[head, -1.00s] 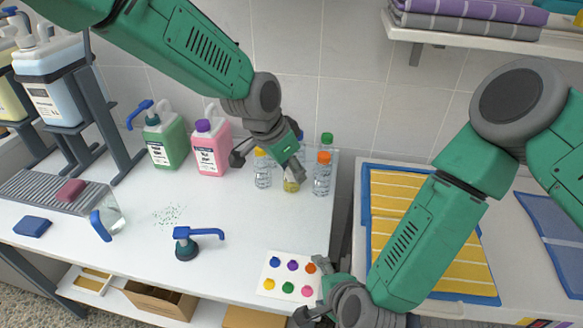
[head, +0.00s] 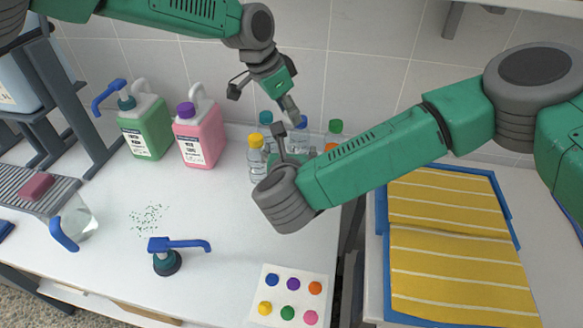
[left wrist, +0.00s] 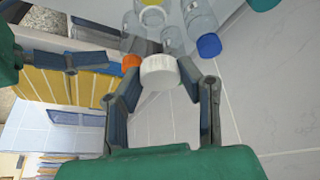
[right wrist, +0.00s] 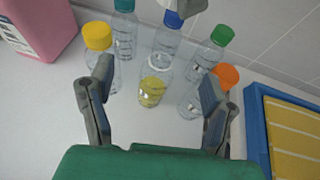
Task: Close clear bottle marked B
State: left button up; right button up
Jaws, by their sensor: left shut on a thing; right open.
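An uncapped clear bottle with a yellow lower part (right wrist: 152,88) stands among several capped clear bottles in the right wrist view. I cannot read a letter B on any bottle. My left gripper (head: 266,104) is shut on a white cap (left wrist: 160,72), above and behind the bottles in the head view. The cap is apart from the uncapped bottle. My right gripper (right wrist: 155,84) is open, its fingers spread on either side of the uncapped bottle in its wrist view. In the head view my right arm hides most of that bottle.
Bottles with yellow (right wrist: 97,36), blue (right wrist: 173,19), green (right wrist: 222,35) and orange (right wrist: 226,76) caps crowd around. Pink (head: 200,135) and green (head: 147,125) jugs stand left. A pump (head: 166,262) and colour card (head: 289,296) lie in front.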

aim_at(298, 142)
pick_arm(q)
jog(key=shift+d+f, duration=0.1)
jog(key=shift+d, duration=0.4)
jog(key=shift+a, duration=0.35)
pick_arm(e)
notch_tip(298, 142, down, 8)
jog(key=shift+d+f, duration=0.15)
pick_arm(q)
jog(key=shift+d, duration=0.2)
pick_arm(e)
jog(key=x, duration=0.7)
jog(key=shift+w+d, duration=0.2)
jog(key=shift+w, duration=0.05)
pick_arm(q)
jog(key=shift+a, duration=0.1)
pick_arm(e)
jog(key=shift+a, duration=0.1)
jog(key=c, duration=0.4)
grip_shut()
pick_arm(q)
jog(key=shift+s+f, duration=0.1)
jog(key=shift+f, duration=2.3)
